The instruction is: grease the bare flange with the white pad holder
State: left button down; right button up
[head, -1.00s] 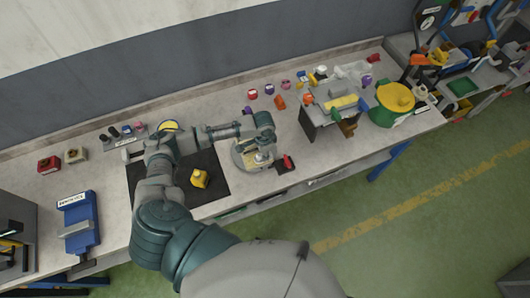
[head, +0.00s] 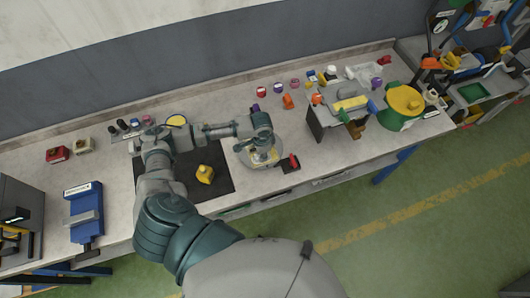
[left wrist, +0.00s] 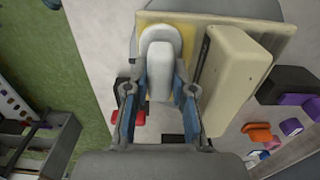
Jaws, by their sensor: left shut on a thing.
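My left gripper (left wrist: 160,95) is shut on the white pad holder (left wrist: 163,50), its blue-lined fingers on either side of it. The holder lies over a cream and yellow plate (left wrist: 190,22) in the left wrist view; whether its pad touches the surface is hidden. A raised cream bar (left wrist: 236,75) runs beside the holder on the right. In the head view, my left gripper (head: 262,155) is over the round turntable (head: 243,158), and the wrist hides much of it. I cannot tell which flange is bare. My right gripper is not in view.
A small red-topped item (head: 293,161) stands close right of the turntable. A black mat (head: 222,181) with a yellow piece (head: 205,174) lies to its left. A grey stand (head: 322,121) and a green pot with a yellow lid (head: 404,103) are farther right.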

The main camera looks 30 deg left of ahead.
aim_at(270, 155)
pick_arm(q)
jog(key=shift+s+a, duration=0.15)
jog(key=shift+s, duration=0.15)
jog(key=shift+s+a, duration=0.75)
jog(key=shift+s, duration=0.05)
jog(key=shift+w, duration=0.1)
jog(key=shift+w+d, duration=0.75)
jog(key=shift+w+d, duration=0.6)
jog(key=shift+w, duration=0.15)
jog(key=shift+d, duration=0.1)
jog(key=shift+w+d, duration=0.55)
jog(key=shift+w, duration=0.15)
